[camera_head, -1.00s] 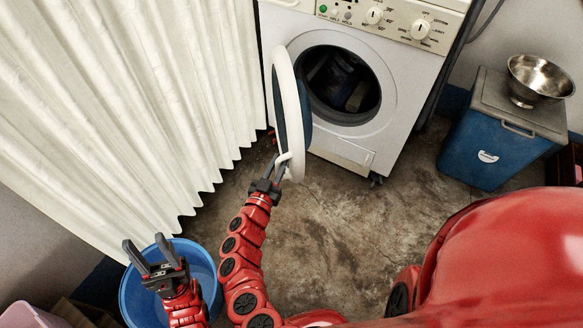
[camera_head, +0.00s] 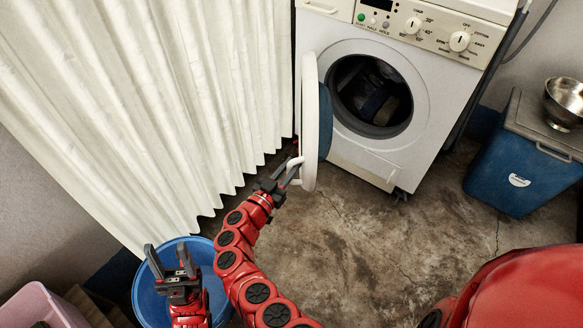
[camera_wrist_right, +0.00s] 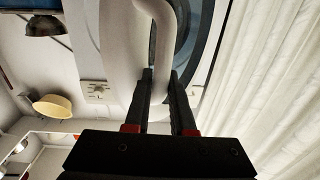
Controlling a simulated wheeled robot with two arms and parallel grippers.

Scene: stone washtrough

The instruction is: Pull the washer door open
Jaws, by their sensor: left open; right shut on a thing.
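The white washer (camera_head: 352,155) stands at the back. Its round door (camera_head: 311,120) is swung wide open to the left, and the dark drum opening (camera_head: 370,92) shows cloth inside. My right gripper (camera_head: 288,174) is shut on the white door handle at the door's lower edge. In the right wrist view the two fingers (camera_wrist_right: 160,98) sit on either side of the curved handle (camera_wrist_right: 165,45). My left gripper (camera_head: 167,262) is open and empty, above the blue tub at the lower left.
A pale curtain (camera_head: 150,110) hangs close on the left of the door. The blue tub (camera_head: 222,312) and a pink container (camera_head: 42,306) are at the lower left. A blue bin (camera_head: 515,165) with a metal bowl (camera_head: 566,102) stands right. The middle floor is clear.

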